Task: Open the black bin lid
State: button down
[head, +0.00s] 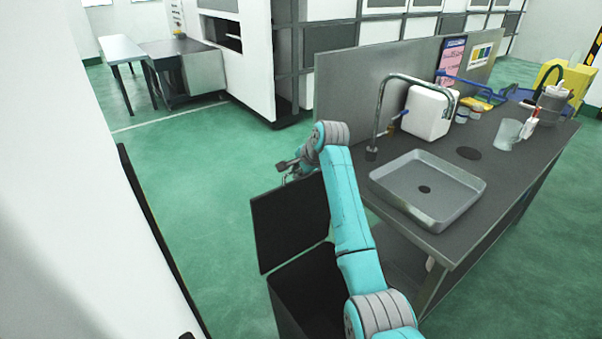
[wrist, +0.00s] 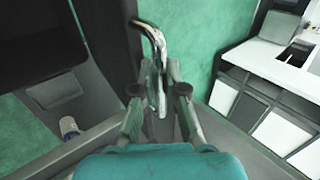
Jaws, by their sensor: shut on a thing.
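The black bin (head: 306,291) stands on the floor at the left end of the sink counter, partly hidden behind my arm. Its black lid (head: 287,225) is raised, standing up steeply from the bin, and its right part is covered by my arm. My gripper (head: 292,170) is at the lid's upper edge, on the far side of my arm and small in the head view. In the wrist view, my gripper (wrist: 159,91) is shut on a shiny bent metal handle (wrist: 152,35) between its two fingers. A dark upright panel, probably the lid (wrist: 112,30), is close beside the handle.
The counter (head: 485,190) on the right holds a grey sink (head: 428,189), a tall faucet (head: 380,105), a white canister (head: 428,112) and a clear beaker (head: 507,134). A white wall (head: 60,200) is close on the left. Green floor (head: 205,170) is clear beyond the bin.

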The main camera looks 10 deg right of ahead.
dwell(0.3)
jog(key=c, duration=1.2)
grip_release()
jog(key=v, duration=1.2)
